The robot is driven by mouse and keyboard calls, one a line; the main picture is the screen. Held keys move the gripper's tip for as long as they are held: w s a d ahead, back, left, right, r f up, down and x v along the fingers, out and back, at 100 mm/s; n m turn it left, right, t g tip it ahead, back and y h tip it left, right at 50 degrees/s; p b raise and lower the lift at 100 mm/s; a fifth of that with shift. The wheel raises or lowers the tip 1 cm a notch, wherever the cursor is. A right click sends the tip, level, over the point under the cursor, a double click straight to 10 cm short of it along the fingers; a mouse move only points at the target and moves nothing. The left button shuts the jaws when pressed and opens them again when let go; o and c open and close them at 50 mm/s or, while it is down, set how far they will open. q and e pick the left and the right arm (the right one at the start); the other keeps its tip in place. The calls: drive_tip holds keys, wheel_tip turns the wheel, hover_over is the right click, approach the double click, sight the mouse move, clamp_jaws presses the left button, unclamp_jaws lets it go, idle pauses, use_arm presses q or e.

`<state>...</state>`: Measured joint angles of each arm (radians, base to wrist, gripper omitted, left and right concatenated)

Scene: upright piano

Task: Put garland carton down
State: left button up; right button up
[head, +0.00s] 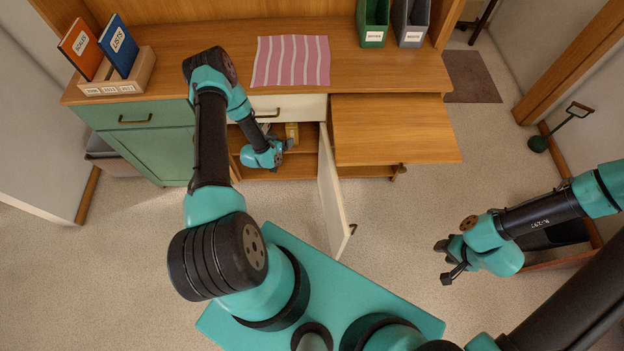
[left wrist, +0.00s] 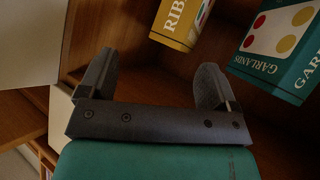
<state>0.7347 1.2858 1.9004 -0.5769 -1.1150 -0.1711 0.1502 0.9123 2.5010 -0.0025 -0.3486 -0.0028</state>
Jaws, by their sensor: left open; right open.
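The garland carton (left wrist: 285,42) is teal with a white panel of coloured dots and the word GARLANDS. It shows at the upper right of the left wrist view, cut off by the frame edge, inside the wooden cabinet. My left gripper (left wrist: 152,80) is open, with nothing between its fingers, and is apart from the carton. In the head view my left gripper (head: 284,148) reaches into the open cabinet under the desk; I cannot make out the garland carton there. My right gripper (head: 449,262) is open and empty over the floor at the right.
A yellow carton (left wrist: 182,22) marked RIB stands beside the garland carton. The cream cabinet door (head: 333,190) is swung open right of my left arm. A pulled-out wooden board (head: 395,130) juts out at the right.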

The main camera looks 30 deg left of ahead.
use_arm(q)
drive_tip(key=d+r+g+h, duration=0.2)
drive_tip(key=d+r+g, duration=0.15)
drive_tip(key=d, duration=0.45)
drive_tip(key=s+d+r+g+h, duration=0.1)
drive_tip(key=s+d+r+g, duration=0.7)
drive_tip(key=s+d+r, duration=0.5)
drive_tip(key=s+d, duration=0.4)
drive_tip(key=shift+r+m, duration=0.3)
drive_tip(key=shift+d, duration=0.1)
